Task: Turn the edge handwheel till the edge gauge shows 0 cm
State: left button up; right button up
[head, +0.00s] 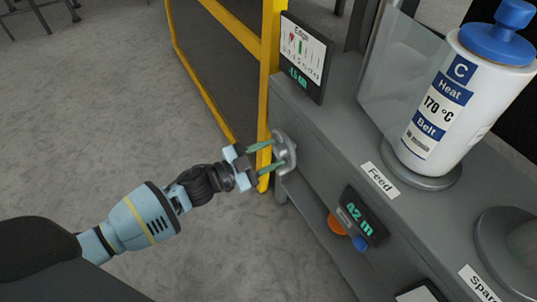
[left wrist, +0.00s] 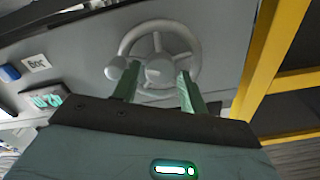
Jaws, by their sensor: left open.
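The grey edge handwheel (head: 284,153) sits on the side of the grey machine, just right of my left gripper (head: 262,157) in the head view. My left gripper is open, its two green fingers pointing at the wheel. In the left wrist view the wheel (left wrist: 157,55) shows its rim, spokes, hub and a side knob (left wrist: 116,68). The open fingertips (left wrist: 158,82) lie at the wheel's near rim, either side of the hub; whether they touch it I cannot tell. The edge gauge (head: 304,52) shows a dial and a green reading that looks like 1.5 cm, its sign unclear. My right gripper is out of view.
A yellow guard frame (head: 268,75) stands right behind the wheel.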

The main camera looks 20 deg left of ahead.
pick_arm(q)
jog(key=c, duration=0.7)
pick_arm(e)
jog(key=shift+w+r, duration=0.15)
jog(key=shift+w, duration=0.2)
